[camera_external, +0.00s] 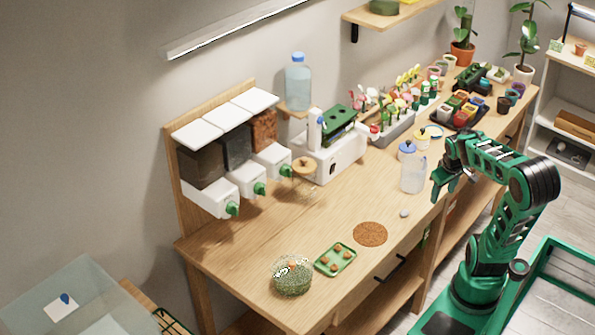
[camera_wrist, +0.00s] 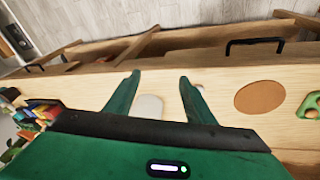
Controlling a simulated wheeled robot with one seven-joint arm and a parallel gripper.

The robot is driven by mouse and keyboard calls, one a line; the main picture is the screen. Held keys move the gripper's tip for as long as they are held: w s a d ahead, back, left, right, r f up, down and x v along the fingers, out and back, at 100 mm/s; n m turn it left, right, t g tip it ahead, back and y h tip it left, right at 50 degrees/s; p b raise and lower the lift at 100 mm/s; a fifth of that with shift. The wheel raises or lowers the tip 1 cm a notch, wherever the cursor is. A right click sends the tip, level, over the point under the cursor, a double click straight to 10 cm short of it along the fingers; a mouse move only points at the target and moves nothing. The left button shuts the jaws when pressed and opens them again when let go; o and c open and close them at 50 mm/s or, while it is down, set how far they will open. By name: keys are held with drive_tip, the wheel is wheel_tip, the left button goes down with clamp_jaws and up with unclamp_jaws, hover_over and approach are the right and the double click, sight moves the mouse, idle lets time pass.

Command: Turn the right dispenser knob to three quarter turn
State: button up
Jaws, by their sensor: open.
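The dispenser on the wall board has three bins with white lids and three green knobs in the external view. The right dispenser knob (camera_external: 286,170) is the one nearest the white machine, under the bin with brown contents (camera_external: 264,130). The middle knob (camera_external: 259,188) and left knob (camera_external: 233,208) sit lower to its left. The turn angle of the right knob is too small to read. My gripper (camera_external: 452,190) is open and empty over the table's front edge, well to the right of the knobs. Its two fingers (camera_wrist: 158,82) show apart in the wrist view, with no knob in sight.
A clear jug with a blue lid (camera_external: 413,175) stands between my gripper and the dispenser. A white machine (camera_external: 333,155) stands right of the knobs. A round brown mat (camera_external: 370,234), green tray (camera_external: 335,260) and mossy bowl (camera_external: 292,277) lie toward the front. Table space before the knobs is clear.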

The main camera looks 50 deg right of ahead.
drive_tip(key=w+f+n, duration=0.2)
drive_tip(key=w, duration=0.1)
drive_tip(key=w+f+h, duration=0.1)
drive_tip(key=shift+w+a+f+n, duration=0.2)
drive_tip(key=shift+w+f+n, duration=0.1)
drive_tip(key=shift+w+n, duration=0.1)
drive_tip(key=w+r+n+t+h, duration=0.4)
drive_tip(key=w+r+n, duration=0.1)
drive_tip(key=w+n, duration=0.2)
drive_tip(key=n+t+y, duration=0.8)
drive_tip(key=n+t, duration=0.4)
drive_tip(key=n, duration=1.8)
approach(287, 171)
drive_tip(key=w, duration=0.8)
drive_tip(key=shift+d+f, duration=0.25)
drive_tip(key=shift+f, duration=0.1)
